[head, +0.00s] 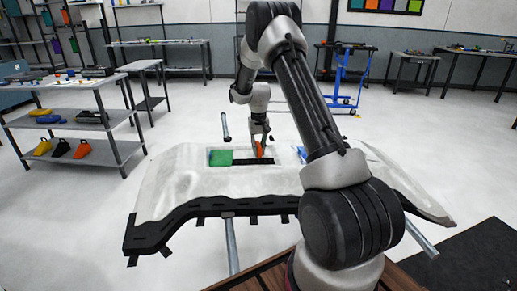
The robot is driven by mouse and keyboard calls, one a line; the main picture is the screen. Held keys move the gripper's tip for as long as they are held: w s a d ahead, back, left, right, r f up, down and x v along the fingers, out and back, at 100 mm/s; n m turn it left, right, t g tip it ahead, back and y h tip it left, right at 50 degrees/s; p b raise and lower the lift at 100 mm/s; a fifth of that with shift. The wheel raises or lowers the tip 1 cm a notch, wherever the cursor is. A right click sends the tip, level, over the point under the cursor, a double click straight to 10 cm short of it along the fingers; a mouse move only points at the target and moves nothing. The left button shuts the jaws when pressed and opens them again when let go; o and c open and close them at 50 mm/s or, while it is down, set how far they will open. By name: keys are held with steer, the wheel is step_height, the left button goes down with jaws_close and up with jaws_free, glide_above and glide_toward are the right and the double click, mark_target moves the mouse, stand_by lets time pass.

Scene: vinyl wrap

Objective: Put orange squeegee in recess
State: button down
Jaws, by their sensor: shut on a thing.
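An orange squeegee (258,149) shows as a small orange piece at the end of my arm. My gripper (261,140) points down and is shut on it, over the recess. The recess (253,161) is a dark, narrow rectangular slot in the top of the white, wrapped bumper-like part (180,185). The squeegee's lower end is close to the recess; I cannot tell whether it touches the bottom. A green piece (220,158) lies at the recess's left end. A blue piece (299,153) shows to the right, partly hidden by my arm.
A grey shelf cart (75,133) with tools, including orange and yellow pieces, stands at the left. A blue wheeled cart (340,88) stands at the back. Benches line the back wall. Grey stand legs (231,246) support the part. Open floor surrounds it.

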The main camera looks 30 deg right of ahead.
mark_target(258, 144)
steer(key=c, duration=1.4)
jaws_free()
steer(key=shift+o, duration=0.2)
steer(key=s+a+r, duration=0.1)
steer(key=s+r, duration=0.2)
steer(key=r, duration=0.7)
steer(key=s+a+r, duration=0.2)
steer(key=r, duration=0.9)
steer(key=s+a+r+n+t, duration=0.2)
steer(key=s+a+r, duration=0.2)
steer(key=s+r, duration=0.75)
steer(key=s+a+f+t, duration=0.1)
steer(key=s, duration=1.1)
steer(key=s+a+f+n+t, duration=0.1)
steer(key=s+a+f, duration=0.1)
steer(key=s, duration=1)
steer(key=shift+f+n, duration=0.15)
steer(key=shift+n, duration=0.15)
